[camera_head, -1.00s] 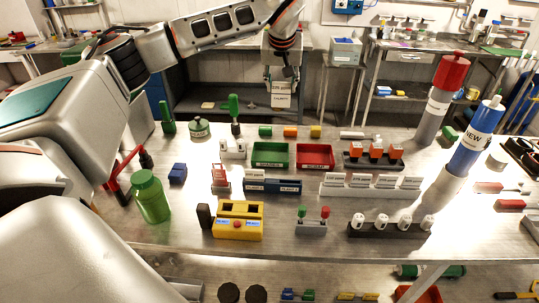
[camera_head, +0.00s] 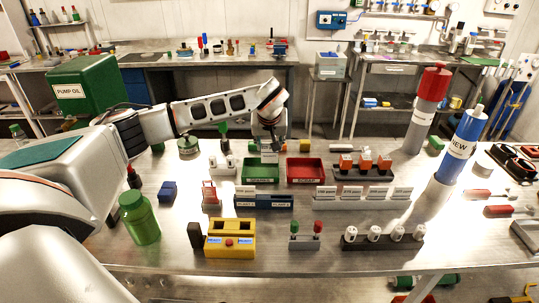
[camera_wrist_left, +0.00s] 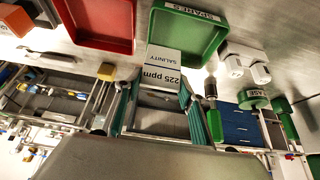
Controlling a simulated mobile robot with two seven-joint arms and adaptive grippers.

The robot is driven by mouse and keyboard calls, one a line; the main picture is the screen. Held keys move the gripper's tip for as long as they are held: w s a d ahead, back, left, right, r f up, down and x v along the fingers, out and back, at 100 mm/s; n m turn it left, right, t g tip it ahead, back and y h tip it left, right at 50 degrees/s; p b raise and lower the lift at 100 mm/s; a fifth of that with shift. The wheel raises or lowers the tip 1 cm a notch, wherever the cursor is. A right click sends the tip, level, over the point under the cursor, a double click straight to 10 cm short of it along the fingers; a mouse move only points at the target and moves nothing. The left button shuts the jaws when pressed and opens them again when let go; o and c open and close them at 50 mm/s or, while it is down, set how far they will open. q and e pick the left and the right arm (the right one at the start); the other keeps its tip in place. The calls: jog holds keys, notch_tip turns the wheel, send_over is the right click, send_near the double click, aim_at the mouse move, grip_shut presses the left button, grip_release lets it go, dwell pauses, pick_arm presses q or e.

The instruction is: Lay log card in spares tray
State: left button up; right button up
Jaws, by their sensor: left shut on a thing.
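The log card (camera_wrist_left: 163,70) is a white card printed "225 ppm" and "SALINITY", held between the fingers of my left gripper (camera_wrist_left: 158,92) in the left wrist view. The spares tray (camera_wrist_left: 218,42) is green with a "SPARES" label and shows just beyond the card. In the head view my left gripper (camera_head: 271,138) points down at the back of the green spares tray (camera_head: 261,179). The card is hard to make out there, and I cannot tell whether it touches the tray. My right gripper is out of view.
A red scrap tray (camera_head: 305,180) stands right of the spares tray. A white switch block (camera_head: 222,167) stands left of it and a blue holder (camera_head: 264,201) in front. A row of white cards (camera_head: 363,197) and tall grey and blue cylinders (camera_head: 460,147) stand to the right.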

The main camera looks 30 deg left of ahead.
aim_at(270, 153)
pick_arm(q)
jog(key=shift+f, duration=2.05)
jog(key=shift+f, duration=0.1)
jog(key=o, duration=1)
jog(key=shift+c, duration=0.2)
jog(key=shift+s+r, duration=0.15)
jog(key=shift+r, duration=0.3)
jog(key=v, duration=1.1)
jog(key=shift+s, duration=0.15)
